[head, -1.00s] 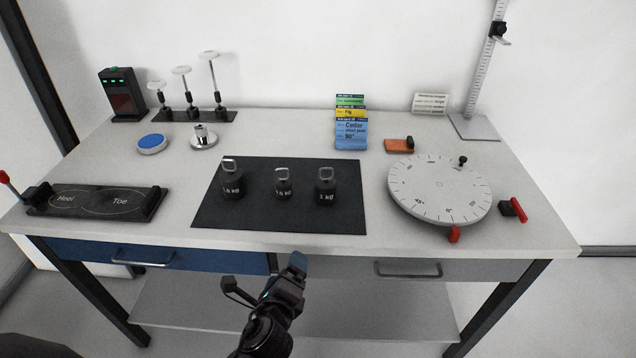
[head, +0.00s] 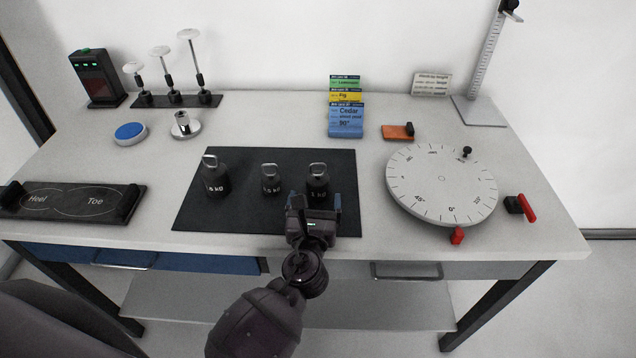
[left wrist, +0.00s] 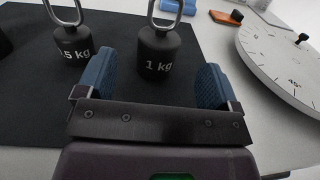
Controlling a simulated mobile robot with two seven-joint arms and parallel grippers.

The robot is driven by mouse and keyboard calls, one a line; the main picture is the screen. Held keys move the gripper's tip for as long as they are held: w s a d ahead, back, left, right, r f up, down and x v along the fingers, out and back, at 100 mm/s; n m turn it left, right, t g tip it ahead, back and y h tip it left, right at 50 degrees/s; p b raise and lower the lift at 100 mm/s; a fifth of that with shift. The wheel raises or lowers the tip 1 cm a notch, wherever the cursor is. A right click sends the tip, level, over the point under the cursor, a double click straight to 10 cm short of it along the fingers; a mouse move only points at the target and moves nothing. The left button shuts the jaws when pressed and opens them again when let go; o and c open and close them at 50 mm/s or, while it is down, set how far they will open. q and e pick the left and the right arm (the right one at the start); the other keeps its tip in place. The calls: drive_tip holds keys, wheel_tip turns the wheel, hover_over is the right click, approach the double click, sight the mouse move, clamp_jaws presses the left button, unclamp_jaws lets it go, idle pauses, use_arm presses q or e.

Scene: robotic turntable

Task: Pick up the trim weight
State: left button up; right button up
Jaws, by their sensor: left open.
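None is labelled trim weight. My left gripper (head: 315,203) is open and empty, low over the mat's front right, just in front of the 1 kg weight. In the left wrist view the 1 kg weight (left wrist: 160,55) stands ahead between the blue fingers, apart from them. The middle weight (left wrist: 73,42) is left of the fingers.
A round graduated turntable (head: 441,185) with a red tab is right of the mat. A blue disc (head: 130,132), a silver knobbed piece (head: 185,127) and a posted rack (head: 175,100) stand back left. Cards (head: 346,120) stand behind. A Heel/Toe plate (head: 70,201) lies far left.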

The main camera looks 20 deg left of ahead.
sight(317, 188)
use_arm(q)
drive_tip(key=shift+x, duration=3.6)
drive_tip(key=shift+c, duration=0.3)
